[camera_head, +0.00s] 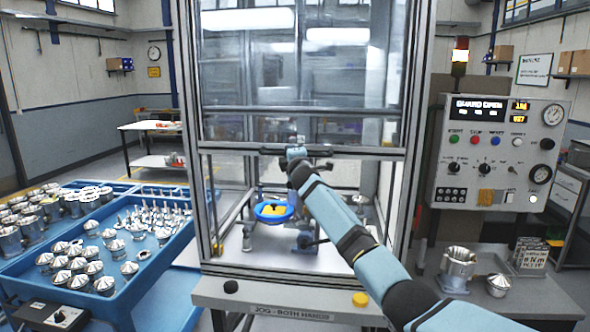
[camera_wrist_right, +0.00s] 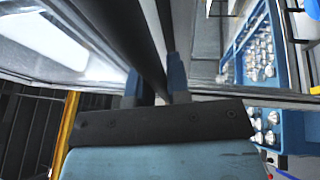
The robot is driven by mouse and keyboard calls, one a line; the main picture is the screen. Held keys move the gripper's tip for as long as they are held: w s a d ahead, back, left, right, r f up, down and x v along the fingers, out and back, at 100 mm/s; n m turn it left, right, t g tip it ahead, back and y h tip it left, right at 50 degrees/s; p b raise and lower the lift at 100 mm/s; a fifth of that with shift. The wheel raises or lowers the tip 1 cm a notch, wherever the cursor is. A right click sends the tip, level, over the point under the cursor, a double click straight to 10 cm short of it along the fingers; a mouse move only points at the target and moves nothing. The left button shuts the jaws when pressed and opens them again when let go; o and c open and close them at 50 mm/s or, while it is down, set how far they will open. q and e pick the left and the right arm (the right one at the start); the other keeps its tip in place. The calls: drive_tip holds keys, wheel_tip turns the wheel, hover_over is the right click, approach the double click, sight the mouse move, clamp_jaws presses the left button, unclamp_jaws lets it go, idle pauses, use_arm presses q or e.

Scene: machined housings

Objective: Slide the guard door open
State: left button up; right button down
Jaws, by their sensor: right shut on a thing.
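The guard door (camera_head: 285,70) is a clear panel in a dark frame on the front of the machine enclosure. Its lower rail (camera_head: 345,152) stands partway up, with an opening below it. My right arm reaches in from the lower right, and my right gripper (camera_head: 296,152) is at the middle of that rail. In the right wrist view the right gripper's fingers (camera_wrist_right: 155,84) are closed around a dark bar (camera_wrist_right: 148,40); the arm hides part of the rail in the head view. My left gripper is in neither view.
The control panel (camera_head: 492,150) on the right reads "GUARD OPEN". Inside the enclosure is a blue round part (camera_head: 272,211) with yellow in it. Blue trays (camera_head: 160,290) of metal parts stand at left. A metal housing (camera_head: 457,268) stands on the right bench.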

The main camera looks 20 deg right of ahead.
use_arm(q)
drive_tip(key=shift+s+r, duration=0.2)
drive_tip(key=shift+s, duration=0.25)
use_arm(e)
drive_tip(key=shift+r, duration=0.95)
drive_tip(key=c, duration=1.1)
unclamp_jaws()
drive_tip(key=shift+s+f, duration=0.1)
drive_tip(key=shift+s+f, duration=0.1)
drive_tip(key=shift+s, duration=0.15)
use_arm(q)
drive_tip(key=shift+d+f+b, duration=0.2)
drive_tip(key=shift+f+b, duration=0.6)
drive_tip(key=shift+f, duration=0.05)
use_arm(e)
drive_tip(key=v, duration=1.3)
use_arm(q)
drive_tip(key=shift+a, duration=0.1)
use_arm(e)
drive_tip(key=shift+s, duration=0.1)
